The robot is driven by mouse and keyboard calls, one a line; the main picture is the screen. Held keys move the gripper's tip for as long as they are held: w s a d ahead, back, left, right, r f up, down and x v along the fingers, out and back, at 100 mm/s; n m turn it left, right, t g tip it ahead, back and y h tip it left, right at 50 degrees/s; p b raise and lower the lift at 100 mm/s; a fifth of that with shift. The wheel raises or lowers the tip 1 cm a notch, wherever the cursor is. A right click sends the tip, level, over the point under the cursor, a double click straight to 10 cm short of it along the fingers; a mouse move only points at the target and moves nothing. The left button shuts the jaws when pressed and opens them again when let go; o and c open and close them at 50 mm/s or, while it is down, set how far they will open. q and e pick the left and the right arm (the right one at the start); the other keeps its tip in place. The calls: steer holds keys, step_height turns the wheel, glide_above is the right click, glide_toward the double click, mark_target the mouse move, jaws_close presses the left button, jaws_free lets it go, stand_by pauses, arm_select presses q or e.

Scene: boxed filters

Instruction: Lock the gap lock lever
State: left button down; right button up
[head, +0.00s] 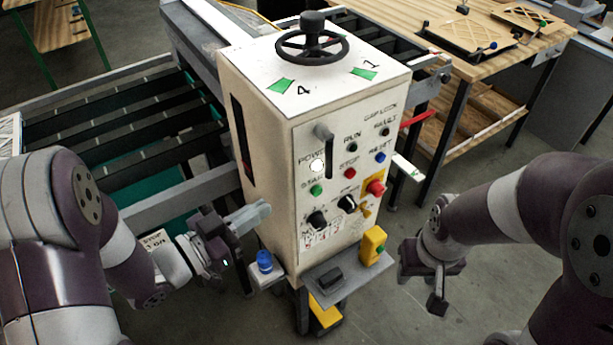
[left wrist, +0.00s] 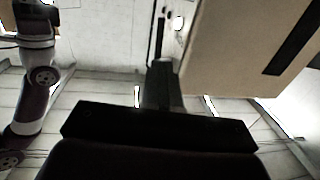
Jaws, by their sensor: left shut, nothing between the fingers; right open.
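The cream control cabinet (head: 275,155) stands in the middle of the head view, with a "GAP LOCK" label high on the right of its front panel. A red bar (head: 418,118) sticks out beyond its right side, near that label; I cannot tell for sure whether it is the gap lock lever. My left gripper (head: 260,212) is shut and empty, its tips close to the cabinet's lower left side; contact cannot be told. In the left wrist view its fingers (left wrist: 162,85) are dark and together, beside the cabinet (left wrist: 235,50). My right gripper (head: 437,302) is open and empty, right of the cabinet.
A black handwheel (head: 312,45) tops the cabinet. A red stop button (head: 375,187) and black knobs are on the front. A small grey shelf (head: 345,280) juts out below. Slatted conveyor (head: 110,115) lies left, a wooden bench (head: 540,60) right. Floor is clear between cabinet and right arm.

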mark_target(326, 167)
arm_select(q)
steer(key=shift+s+a+r, duration=0.15)
steer(key=shift+s+r, duration=0.05)
steer(key=p+x, duration=0.4)
steer(key=x, duration=0.9)
steer(key=shift+w+r+p, duration=0.1)
steer(key=shift+r+p, duration=0.05)
steer(key=shift+p, duration=0.25)
steer(key=shift+w+d, duration=0.35)
steer(key=shift+d, duration=0.05)
steer(key=shift+f, duration=0.2)
